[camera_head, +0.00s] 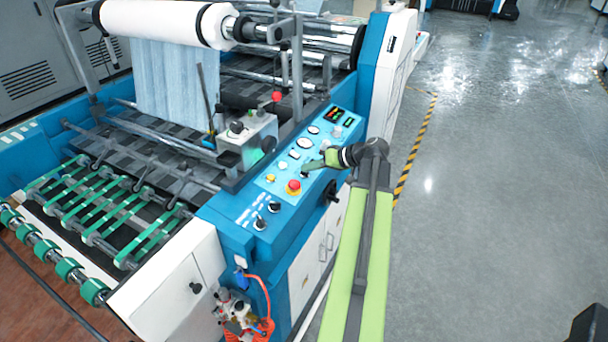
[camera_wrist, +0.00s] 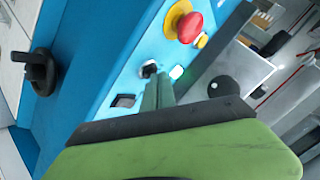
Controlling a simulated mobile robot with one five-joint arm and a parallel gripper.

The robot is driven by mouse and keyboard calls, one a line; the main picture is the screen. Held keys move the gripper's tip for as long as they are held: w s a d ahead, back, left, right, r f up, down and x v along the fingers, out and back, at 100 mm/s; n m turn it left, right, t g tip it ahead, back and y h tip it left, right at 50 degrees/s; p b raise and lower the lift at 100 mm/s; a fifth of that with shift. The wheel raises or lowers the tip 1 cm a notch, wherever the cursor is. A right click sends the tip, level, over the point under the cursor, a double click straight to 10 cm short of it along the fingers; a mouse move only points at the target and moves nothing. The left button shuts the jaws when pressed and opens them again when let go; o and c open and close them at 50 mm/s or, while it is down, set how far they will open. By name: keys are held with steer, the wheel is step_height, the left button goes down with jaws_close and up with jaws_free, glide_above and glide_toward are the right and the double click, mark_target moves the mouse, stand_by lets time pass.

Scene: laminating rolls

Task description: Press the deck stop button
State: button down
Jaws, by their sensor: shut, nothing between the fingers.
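The blue sloping control panel (camera_head: 250,205) carries a red mushroom button (camera_head: 294,186) on a yellow base, which also shows in the wrist view (camera_wrist: 190,27). No label is readable, so I cannot tell which control is the deck stop button. My gripper (camera_head: 307,165) is shut and empty, pointing left over the panel, up and right of the red button. In the wrist view its fingertips (camera_wrist: 158,80) are close by a dark control with a pale ring (camera_wrist: 149,70) and a small white button (camera_wrist: 176,72). Whether they touch either is unclear.
A small yellow button (camera_head: 270,178) and a lit display (camera_head: 339,117) share the panel. A black handwheel (camera_wrist: 40,71) sticks out from the machine's side.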

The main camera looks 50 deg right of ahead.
steer(key=shift+f, duration=0.2)
steer(key=shift+r, duration=0.1)
steer(key=shift+s+r+p, duration=0.1)
steer(key=shift+r+p, duration=0.6)
steer(key=shift+r, duration=0.05)
steer(key=r+p, duration=0.2)
steer(key=s+r+p, duration=0.1)
steer(key=r+p, duration=0.2)
steer(key=shift+d, duration=0.15)
stand_by(0.7)
